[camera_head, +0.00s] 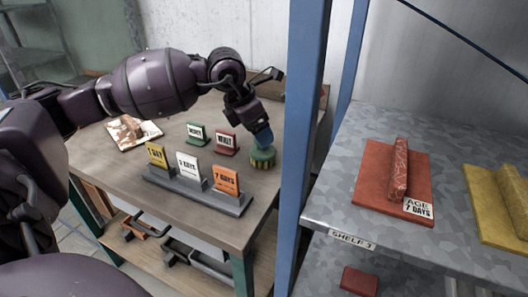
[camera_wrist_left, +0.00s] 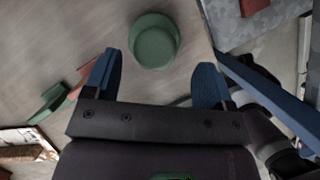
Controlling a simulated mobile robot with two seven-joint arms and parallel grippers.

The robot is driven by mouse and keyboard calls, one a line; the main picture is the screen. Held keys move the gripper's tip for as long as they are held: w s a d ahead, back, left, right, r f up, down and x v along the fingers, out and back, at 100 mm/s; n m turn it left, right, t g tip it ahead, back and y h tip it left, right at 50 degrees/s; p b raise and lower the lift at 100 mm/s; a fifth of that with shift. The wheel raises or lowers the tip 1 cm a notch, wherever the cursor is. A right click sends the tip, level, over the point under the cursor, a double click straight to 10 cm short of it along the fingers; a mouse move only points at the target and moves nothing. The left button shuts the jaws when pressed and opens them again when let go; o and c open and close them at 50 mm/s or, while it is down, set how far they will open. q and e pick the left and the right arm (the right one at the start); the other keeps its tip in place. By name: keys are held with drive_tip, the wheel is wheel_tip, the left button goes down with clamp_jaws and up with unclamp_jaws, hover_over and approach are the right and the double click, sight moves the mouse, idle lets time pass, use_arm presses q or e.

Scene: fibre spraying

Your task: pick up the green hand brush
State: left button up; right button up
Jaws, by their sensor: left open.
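The green hand brush (camera_head: 263,158) stands near the right edge of the wooden table, with a green top and pale yellowish bristles below. In the left wrist view the brush (camera_wrist_left: 155,42) shows as a round green shape, ahead of the gap between the fingers. My left gripper (camera_head: 264,137) is just above the brush in the head view, pointing down. Its blue fingers (camera_wrist_left: 156,72) are spread apart with nothing between them. My right gripper is not in view.
Yellow, white and orange day signs stand in a grey holder (camera_head: 228,201) in front of the brush. A green sign (camera_head: 196,135) and a red sign (camera_head: 226,144) stand to its left. A blue shelf post (camera_head: 302,150) rises close on the right.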

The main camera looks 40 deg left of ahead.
use_arm(q)
drive_tip(key=x, duration=0.3)
drive_tip(key=b+x, duration=0.1)
drive_tip(key=shift+w+a+f, duration=0.2)
drive_tip(key=shift+w+f, duration=0.05)
drive_tip(key=shift+f, duration=0.1)
drive_tip(key=shift+r, duration=0.1)
drive_tip(key=c, duration=1)
